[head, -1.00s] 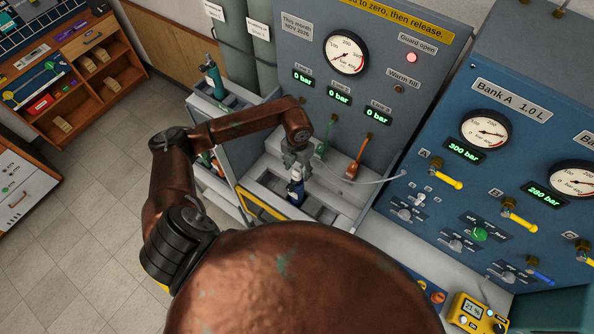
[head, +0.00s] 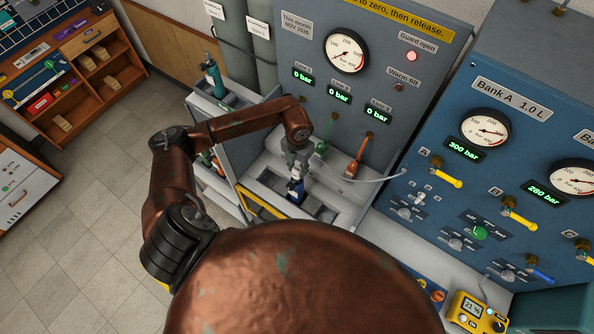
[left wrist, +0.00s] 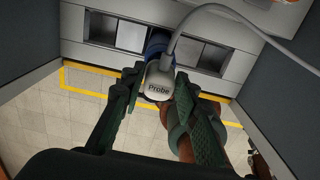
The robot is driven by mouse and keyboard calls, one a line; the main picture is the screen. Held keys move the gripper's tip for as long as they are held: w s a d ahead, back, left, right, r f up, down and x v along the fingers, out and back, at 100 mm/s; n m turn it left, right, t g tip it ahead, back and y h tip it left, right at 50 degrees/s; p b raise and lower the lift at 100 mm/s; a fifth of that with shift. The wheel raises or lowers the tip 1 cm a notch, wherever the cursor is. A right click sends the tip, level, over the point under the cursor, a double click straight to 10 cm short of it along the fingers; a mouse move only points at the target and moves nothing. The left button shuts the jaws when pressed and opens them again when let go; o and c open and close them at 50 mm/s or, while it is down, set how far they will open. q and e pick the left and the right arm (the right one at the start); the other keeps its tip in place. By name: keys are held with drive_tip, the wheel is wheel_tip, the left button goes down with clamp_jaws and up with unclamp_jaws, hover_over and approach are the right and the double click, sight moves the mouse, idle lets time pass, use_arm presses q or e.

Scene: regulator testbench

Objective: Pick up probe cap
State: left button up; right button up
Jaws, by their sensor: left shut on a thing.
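The probe cap (left wrist: 159,86) is pale grey, labelled "Probe", and has a grey cable running from its top. In the left wrist view it lies between the two dark green fingers of my left gripper (left wrist: 160,75), which is shut on it. A blue cylinder (left wrist: 158,42) shows just behind the cap. In the head view my left gripper (head: 297,158) points down over the grey bench, with the blue cylinder (head: 295,188) beneath it. Whether the cap still touches the cylinder is unclear. My right gripper is not in view.
The grey bench (head: 262,187) has recessed bays and a gauge panel behind. The blue Bank A panel (head: 490,130) is further right. The cable (head: 375,181) runs rightward.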

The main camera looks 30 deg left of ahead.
sight(297, 169)
use_arm(q)
drive_tip(key=shift+r, duration=0.1)
drive_tip(key=shift+r, duration=0.5)
wheel_tip(297, 169, up, 2)
drive_tip(key=shift+s+r+b, duration=0.1)
drive_tip(key=shift+r+b, duration=0.05)
drive_tip(key=shift+b, duration=0.4)
drive_tip(key=s+d+r+b, duration=0.3)
drive_tip(key=s+r, duration=0.6)
drive_tip(key=s, duration=0.4)
drive_tip(key=shift+s+r+b, duration=0.25)
drive_tip(key=shift+r+b, duration=0.05)
drive_tip(key=shift+b, duration=0.25)
